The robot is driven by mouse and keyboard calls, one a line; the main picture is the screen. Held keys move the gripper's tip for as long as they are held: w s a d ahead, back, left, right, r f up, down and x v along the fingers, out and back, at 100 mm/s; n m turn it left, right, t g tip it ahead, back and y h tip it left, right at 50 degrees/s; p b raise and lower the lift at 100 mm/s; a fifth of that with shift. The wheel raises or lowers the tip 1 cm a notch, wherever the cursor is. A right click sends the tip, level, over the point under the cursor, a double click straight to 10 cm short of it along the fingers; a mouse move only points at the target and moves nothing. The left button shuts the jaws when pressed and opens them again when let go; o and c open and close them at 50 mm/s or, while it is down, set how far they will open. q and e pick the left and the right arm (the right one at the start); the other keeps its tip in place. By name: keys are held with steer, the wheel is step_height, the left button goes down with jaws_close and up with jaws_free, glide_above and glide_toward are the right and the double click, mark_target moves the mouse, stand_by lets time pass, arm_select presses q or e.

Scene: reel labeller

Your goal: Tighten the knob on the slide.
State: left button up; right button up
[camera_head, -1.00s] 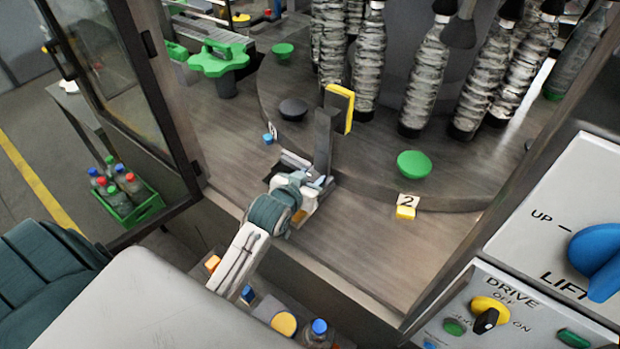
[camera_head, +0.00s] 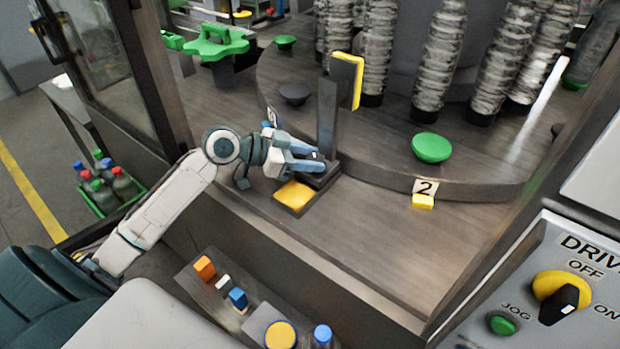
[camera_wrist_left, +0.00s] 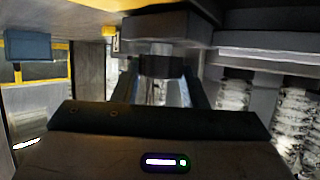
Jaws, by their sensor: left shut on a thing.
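The slide (camera_head: 327,118) is a dark upright post with a yellow-faced pad on top, standing on a low dark base beside the round table. My left gripper (camera_head: 318,162) comes in from the left, its blue-grey fingers low at the foot of the post. It is shut on a small dark knob, mostly hidden by the fingers in the head view. In the left wrist view the knob (camera_wrist_left: 160,66) shows as a dark cylinder between the fingertips, under a dark block. My right gripper is not in view.
A yellow plate (camera_head: 294,196) lies just below the gripper. A DRIVE panel (camera_head: 560,290) is at lower right. A ledge at the front holds small coloured blocks (camera_head: 237,298). The deck right of the slide is clear.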

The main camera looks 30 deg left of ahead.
arm_select(q)
steer(key=m+g+h+b, duration=0.1)
steer(key=m+g+b, duration=0.1)
steer(key=b, duration=0.1)
steer(key=m+g+h+b, duration=0.1)
steer(key=b, duration=0.1)
steer(key=shift+w+a+f+m+h, duration=0.15)
steer(key=shift+w+f+m+h, duration=0.15)
steer(key=shift+m, duration=0.1)
steer(key=m+g+h+b, duration=0.1)
steer(key=m+g+b, duration=0.1)
steer(key=g, duration=0.1)
steer(key=shift+w+r, duration=0.1)
steer(key=shift+r, duration=0.1)
steer(key=shift+w+a+m+g+b, duration=0.1)
steer(key=shift+m+g+b, duration=0.45)
steer(key=shift+m+g, duration=0.85)
steer(key=shift+g, duration=0.3)
steer(key=o, duration=1)
steer(key=shift+r, duration=0.1)
steer(key=shift+r, duration=0.1)
